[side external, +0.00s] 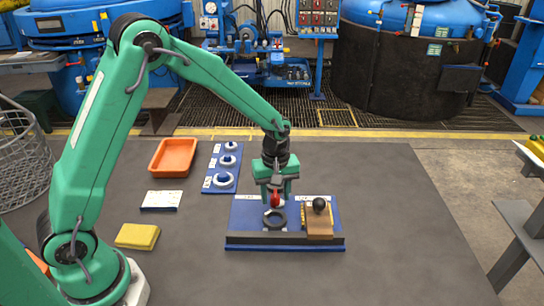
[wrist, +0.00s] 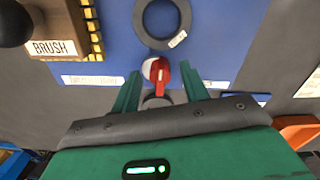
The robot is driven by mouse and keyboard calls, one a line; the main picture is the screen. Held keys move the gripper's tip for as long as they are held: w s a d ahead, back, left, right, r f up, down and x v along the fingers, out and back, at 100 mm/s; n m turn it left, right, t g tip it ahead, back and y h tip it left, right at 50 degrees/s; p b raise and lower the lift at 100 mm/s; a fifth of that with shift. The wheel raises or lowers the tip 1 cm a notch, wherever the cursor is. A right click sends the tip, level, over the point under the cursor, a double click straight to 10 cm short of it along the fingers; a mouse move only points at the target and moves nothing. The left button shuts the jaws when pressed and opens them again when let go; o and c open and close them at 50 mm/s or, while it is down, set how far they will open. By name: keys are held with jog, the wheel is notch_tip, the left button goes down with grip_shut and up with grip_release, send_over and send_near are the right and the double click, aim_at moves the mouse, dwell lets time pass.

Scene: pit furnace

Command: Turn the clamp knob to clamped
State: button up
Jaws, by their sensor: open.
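The clamp knob (wrist: 160,76) is a red lever on a round white base, set on a blue board (wrist: 225,30). In the wrist view its red lever points roughly toward my gripper, between two white labels too small to read. My gripper (wrist: 160,70) is open, with one green finger on each side of the knob; I cannot tell whether they touch it. In the side view my gripper (side external: 277,197) is low over the board, with the red knob (side external: 275,201) showing between the fingers. A dark ring (side external: 275,220) lies in front of the knob.
A wooden brush (side external: 319,222) with a black ball handle sits on the board's right part. A blue strip with white rings (side external: 224,180), an orange tray (side external: 173,157), a white card (side external: 161,200) and a yellow block (side external: 137,236) lie left. The table's right side is clear.

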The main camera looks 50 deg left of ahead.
jog(key=shift+f, duration=0.1)
grip_shut()
jog(key=shift+m, duration=0.4)
jog(key=m, duration=1.2)
jog(key=shift+m, duration=0.3)
dwell(0.4)
grip_release()
